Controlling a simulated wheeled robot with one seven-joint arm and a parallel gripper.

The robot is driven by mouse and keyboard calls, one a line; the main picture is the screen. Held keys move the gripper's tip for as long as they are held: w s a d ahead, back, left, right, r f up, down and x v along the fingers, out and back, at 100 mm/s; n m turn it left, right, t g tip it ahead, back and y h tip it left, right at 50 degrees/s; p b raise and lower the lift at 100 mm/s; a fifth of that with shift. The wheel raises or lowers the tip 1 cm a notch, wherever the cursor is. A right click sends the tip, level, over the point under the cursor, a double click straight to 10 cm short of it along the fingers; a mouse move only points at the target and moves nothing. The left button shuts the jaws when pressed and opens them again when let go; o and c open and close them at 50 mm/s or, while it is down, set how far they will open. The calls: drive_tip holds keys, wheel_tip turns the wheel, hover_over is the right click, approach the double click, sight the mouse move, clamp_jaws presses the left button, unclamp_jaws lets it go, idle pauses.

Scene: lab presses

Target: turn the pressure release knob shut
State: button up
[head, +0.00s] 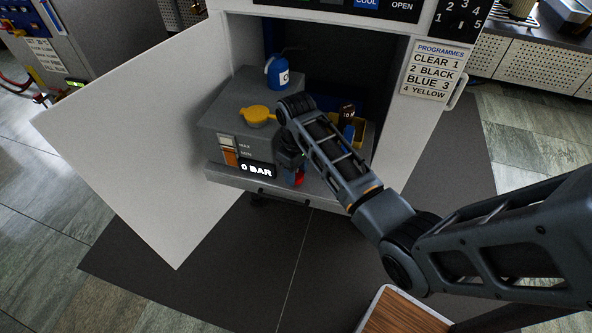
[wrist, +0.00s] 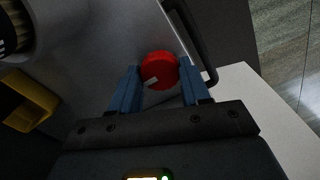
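The red pressure release knob (wrist: 160,71) shows in the wrist view, with a pale pointer mark on its lower left. It is on the grey front of the press unit. My gripper (wrist: 161,76) has one blue finger on each side of the knob. Both fingertips appear to touch its sides. In the head view a bit of the red knob (head: 299,178) shows below my wrist, and my arm hides most of the area around it. The display (head: 257,170) left of the knob reads 0 BAR.
A white door (head: 130,150) stands wide open at the left. A dark handle (wrist: 197,50) is close to the right finger. Yellow parts (wrist: 25,100) are at the left.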

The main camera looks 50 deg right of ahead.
drive_tip(key=c, duration=0.5)
drive_tip(key=shift+r+m+p, duration=0.15)
drive_tip(key=shift+m+p, duration=0.15)
drive_tip(key=shift+p, duration=0.25)
drive_tip(key=shift+r+m+p, duration=0.15)
drive_tip(key=shift+m+p, duration=0.85)
drive_tip(key=shift+p, duration=0.2)
drive_tip(key=m+p, duration=0.3)
drive_tip(key=m, duration=0.1)
drive_tip(key=shift+m, duration=0.3)
drive_tip(key=m+p, duration=0.3)
drive_tip(key=m, duration=0.3)
drive_tip(key=m+p, duration=0.1)
drive_tip(key=m, duration=0.3)
drive_tip(key=shift+f+p, duration=0.25)
drive_tip(key=shift+p, duration=0.15)
drive_tip(key=shift+m, duration=0.5)
